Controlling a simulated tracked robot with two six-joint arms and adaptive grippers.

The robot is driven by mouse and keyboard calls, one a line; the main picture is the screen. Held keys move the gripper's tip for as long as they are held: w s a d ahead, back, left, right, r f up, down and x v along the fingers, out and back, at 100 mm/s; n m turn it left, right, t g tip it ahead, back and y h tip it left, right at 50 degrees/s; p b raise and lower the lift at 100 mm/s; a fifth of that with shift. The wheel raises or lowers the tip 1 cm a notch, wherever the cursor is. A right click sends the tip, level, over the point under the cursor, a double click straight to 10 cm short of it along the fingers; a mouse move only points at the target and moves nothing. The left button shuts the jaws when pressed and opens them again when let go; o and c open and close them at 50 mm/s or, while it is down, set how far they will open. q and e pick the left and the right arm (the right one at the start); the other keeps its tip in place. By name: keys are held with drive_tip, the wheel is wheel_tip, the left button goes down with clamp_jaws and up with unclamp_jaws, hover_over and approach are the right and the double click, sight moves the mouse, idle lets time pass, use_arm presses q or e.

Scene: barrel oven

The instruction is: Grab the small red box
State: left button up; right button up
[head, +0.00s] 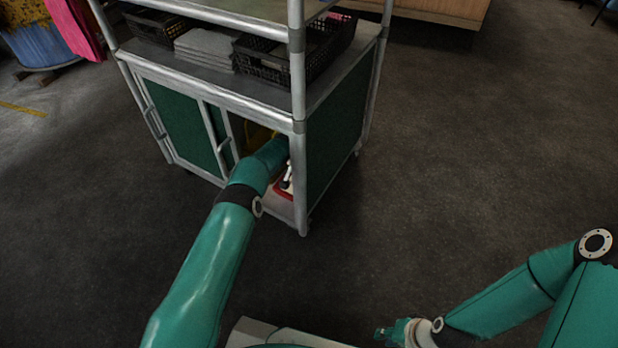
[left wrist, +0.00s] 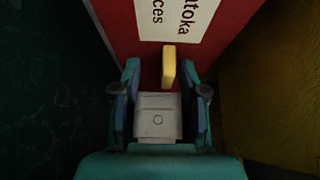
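A red box (left wrist: 118,22) with a white label (left wrist: 178,22) fills the upper middle of the left wrist view. A yellow piece (left wrist: 168,66), like a handle or latch, stands out from its face. My left gripper (left wrist: 160,76) is open, with one finger on each side of the yellow piece; I cannot tell whether either finger touches it. In the head view my left arm reaches into the cart's lower compartment, and the gripper is hidden there. A red thing with white and black parts (head: 284,188) shows beside that arm. My right gripper (head: 386,332) is low in the head view, its fingers unclear.
The metal cart (head: 300,150) has green panels, a door frame left of my arm and a corner post to its right. A yellow thing (head: 257,134) is inside the compartment. Black crates (head: 262,60) and grey folded cloths (head: 205,48) sit above. Floor at right is clear.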

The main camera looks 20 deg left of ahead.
use_arm(q)
drive_tip(key=shift+s+a, duration=0.15)
drive_tip(key=shift+a, duration=0.3)
clamp_jaws()
drive_tip(key=shift+r, duration=0.1)
